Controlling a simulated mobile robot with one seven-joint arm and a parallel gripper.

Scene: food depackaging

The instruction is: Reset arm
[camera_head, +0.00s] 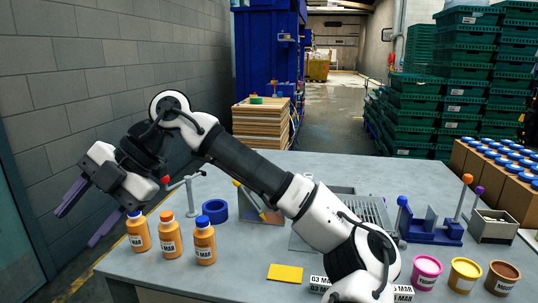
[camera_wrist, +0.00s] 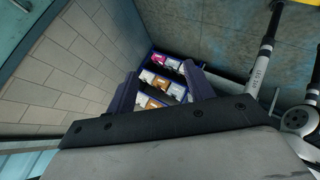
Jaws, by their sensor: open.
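My gripper (camera_head: 84,218) is at the left in the head view, out past the table's left edge. Its two purple-grey fingers are spread apart with nothing between them. The arm reaches from the lower right up over the table and bends down to the left. In the wrist view my gripper (camera_wrist: 157,92) is also open, its fingers pointing away over a blue crate (camera_wrist: 147,76) of small packages on the floor below.
Several orange bottles (camera_head: 170,237) stand at the left of the grey table (camera_head: 230,275), just right of my gripper. A blue tape ring (camera_head: 215,211), a yellow card (camera_head: 285,273) and several open cups (camera_head: 465,274) are on it. A block wall (camera_head: 110,80) rises behind at left.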

